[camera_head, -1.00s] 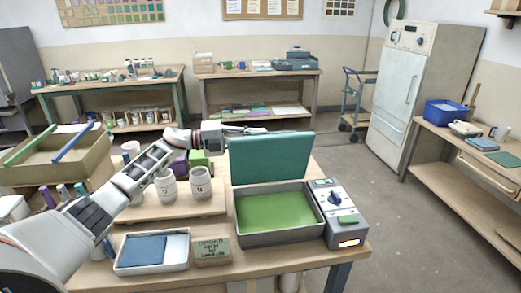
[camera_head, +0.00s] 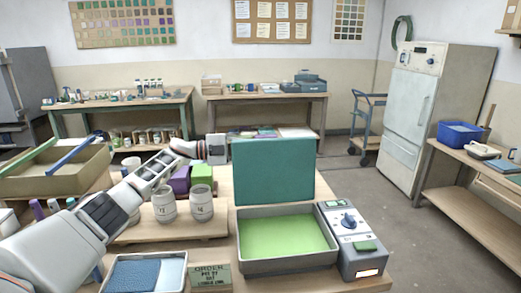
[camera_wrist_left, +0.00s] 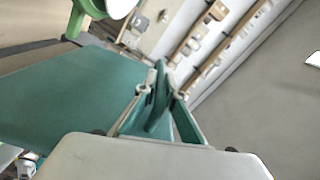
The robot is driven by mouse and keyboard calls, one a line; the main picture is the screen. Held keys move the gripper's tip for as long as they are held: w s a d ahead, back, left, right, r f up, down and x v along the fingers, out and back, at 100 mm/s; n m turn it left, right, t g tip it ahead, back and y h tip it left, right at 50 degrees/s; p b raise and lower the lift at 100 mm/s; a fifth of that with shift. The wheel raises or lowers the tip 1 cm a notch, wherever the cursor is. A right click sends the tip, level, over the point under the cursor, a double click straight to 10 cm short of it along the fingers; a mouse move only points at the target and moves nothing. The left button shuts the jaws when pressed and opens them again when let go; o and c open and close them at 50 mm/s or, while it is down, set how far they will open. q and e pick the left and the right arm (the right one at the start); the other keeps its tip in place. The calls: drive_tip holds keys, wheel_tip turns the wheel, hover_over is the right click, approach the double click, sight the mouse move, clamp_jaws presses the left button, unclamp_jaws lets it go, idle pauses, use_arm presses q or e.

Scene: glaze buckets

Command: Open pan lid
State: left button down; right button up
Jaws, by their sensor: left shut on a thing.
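The pan (camera_head: 290,265) is a grey rectangular tray with a bright green inside, on the near table. Its teal lid (camera_head: 273,172) stands raised, close to upright, along the pan's back edge, and the pan's inside is exposed. The lid also shows as a large teal panel in the left wrist view (camera_wrist_left: 70,100). My left arm reaches in from the left to behind the lid, which hides its fingers in the head view. In the left wrist view my left gripper (camera_wrist_left: 160,84) is shut on a teal part of the lid. My right gripper is not in view.
A grey control box (camera_head: 350,240) with a dial adjoins the pan on the right. Two pale cups (camera_head: 202,204), a green block (camera_head: 201,175) and a purple block stand left of the lid.

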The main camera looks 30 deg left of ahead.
use_arm(q)
drive_tip(key=shift+r, duration=0.1)
drive_tip(key=c, duration=2.1)
unclamp_jaws()
drive_tip(key=shift+d, duration=0.1)
drive_tip(key=shift+c, duration=0.2)
drive_tip(key=v, duration=1.2)
